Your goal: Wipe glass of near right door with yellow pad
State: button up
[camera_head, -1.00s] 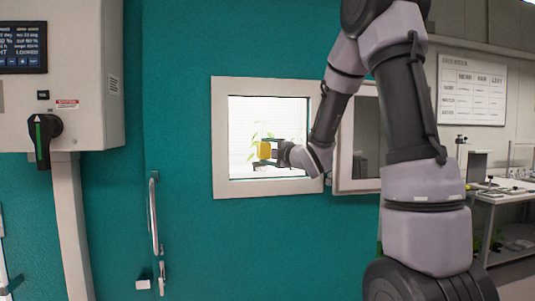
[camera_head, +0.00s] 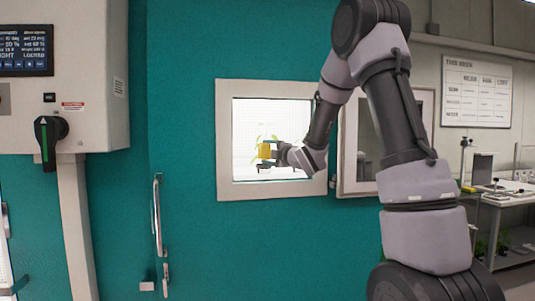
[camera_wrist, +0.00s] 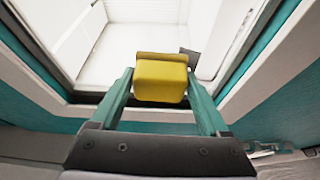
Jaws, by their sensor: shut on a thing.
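My gripper (camera_head: 270,156) is shut on the yellow pad (camera_head: 264,150), in front of the bright window (camera_head: 245,125) of the teal door (camera_head: 190,230). In the wrist view the pad (camera_wrist: 161,82) sits between the two teal fingers of my gripper (camera_wrist: 160,90), with the white-framed window opening beyond it. I cannot tell whether the pad touches any glass. A second framed pane (camera_head: 368,135) stands right of the window, partly hidden behind my arm.
A grey control cabinet (camera_head: 100,100) with a black rotary handle (camera_head: 48,140) is at the left. The door has a vertical handle (camera_head: 157,215). A bench (camera_head: 505,200) with items stands at the right, below a whiteboard (camera_head: 476,92). Green leaves (camera_head: 258,138) show through the window.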

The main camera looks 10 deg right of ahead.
jog(key=shift+w, duration=0.9)
dwell(0.3)
jog(key=shift+d, duration=0.1)
jog(key=shift+d, duration=1.9)
jog(key=shift+a, duration=0.1)
jog(key=shift+a, duration=1)
jog(key=shift+w+a, duration=0.15)
jog(key=shift+a, duration=0.75)
jog(key=shift+c, duration=0.5)
